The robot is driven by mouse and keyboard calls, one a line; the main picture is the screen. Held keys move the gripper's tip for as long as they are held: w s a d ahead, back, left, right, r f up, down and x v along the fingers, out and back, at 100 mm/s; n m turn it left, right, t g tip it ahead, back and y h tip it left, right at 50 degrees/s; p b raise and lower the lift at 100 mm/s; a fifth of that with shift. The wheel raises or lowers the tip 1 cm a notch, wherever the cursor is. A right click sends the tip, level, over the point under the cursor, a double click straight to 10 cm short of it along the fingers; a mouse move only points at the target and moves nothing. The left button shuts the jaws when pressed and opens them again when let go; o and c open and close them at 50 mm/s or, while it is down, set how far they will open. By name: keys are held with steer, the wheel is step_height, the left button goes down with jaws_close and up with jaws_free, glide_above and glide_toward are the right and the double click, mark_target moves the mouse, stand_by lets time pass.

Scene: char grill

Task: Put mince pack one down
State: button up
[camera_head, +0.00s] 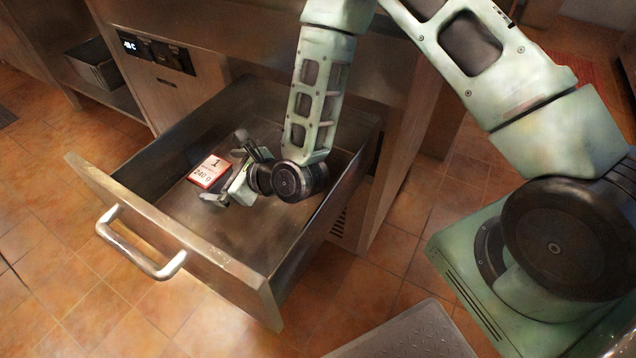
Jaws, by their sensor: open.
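The mince pack one (208,171), a flat pack with a red and white label reading "1" and "240 g", lies in the open metal drawer (171,233). It appears to rest on the drawer floor, toward the left side. My gripper (226,172) is inside the drawer, just right of the pack, with its fingers spread apart on the pack's near and far sides. The gripper is open. Whether a finger still touches the pack cannot be told.
The drawer is pulled out, with a bar handle (138,248) on its front. A grey bin (94,66) sits on a shelf at upper left. Tiled floor lies in front.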

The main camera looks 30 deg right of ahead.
steer(key=s+r+n+g+h, duration=0.2)
steer(key=s+r+n+g, duration=0.55)
steer(key=n, duration=1.05)
steer(key=s+d+r+n+g+h, duration=0.1)
steer(key=s+d+r+n, duration=0.2)
steer(key=s+n, duration=0.2)
steer(key=s+d+r+n+h, duration=0.2)
steer(key=s+d+r+n, duration=0.2)
steer(key=s+n, duration=0.2)
steer(key=s+d+r+n+g+h, duration=0.1)
steer(key=s+d+r+n, duration=0.3)
steer(key=s, duration=0.4)
steer(key=shift+n+g+h, duration=0.35)
steer(key=shift+n+h, duration=0.25)
steer(key=shift+n, duration=0.2)
